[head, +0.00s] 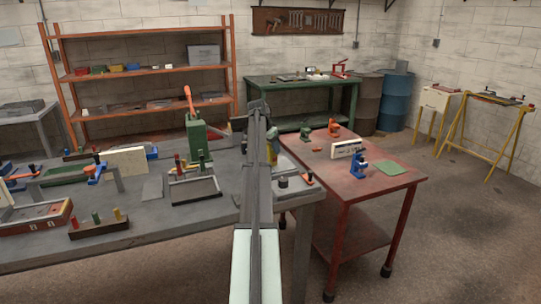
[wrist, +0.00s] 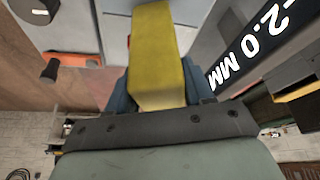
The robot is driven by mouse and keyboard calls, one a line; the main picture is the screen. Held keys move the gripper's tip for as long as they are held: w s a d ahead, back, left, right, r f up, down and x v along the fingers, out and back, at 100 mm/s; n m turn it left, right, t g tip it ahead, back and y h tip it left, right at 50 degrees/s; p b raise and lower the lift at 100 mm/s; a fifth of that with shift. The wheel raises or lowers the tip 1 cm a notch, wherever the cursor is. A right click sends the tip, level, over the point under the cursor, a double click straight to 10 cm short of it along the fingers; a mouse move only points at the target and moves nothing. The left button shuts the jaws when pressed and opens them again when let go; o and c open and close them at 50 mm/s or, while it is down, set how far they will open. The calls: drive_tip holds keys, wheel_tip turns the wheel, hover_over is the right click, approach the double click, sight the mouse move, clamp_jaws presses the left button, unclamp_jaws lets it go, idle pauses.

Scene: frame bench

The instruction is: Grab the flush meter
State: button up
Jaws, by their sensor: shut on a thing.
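In the wrist view my gripper (wrist: 160,98) is shut on a yellow block-shaped body, which I take to be the flush meter (wrist: 156,50). Dark blue-grey fingers press on both sides of it. A black panel with white "-2.0 MM" lettering (wrist: 250,48) is close on the right; I cannot tell whether it is joined to the yellow body. In the head view my arm hides most of the gripper, and a little yellow (head: 272,152) shows just right of it, near the right end of the grey bench.
The grey bench (head: 120,251) carries a green press (head: 196,138), trays and clamps. An orange-based fixture (head: 308,178) is close by on the bench.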

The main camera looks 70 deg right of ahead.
drive_tip(key=shift+c, duration=0.9)
drive_tip(key=shift+r, duration=0.1)
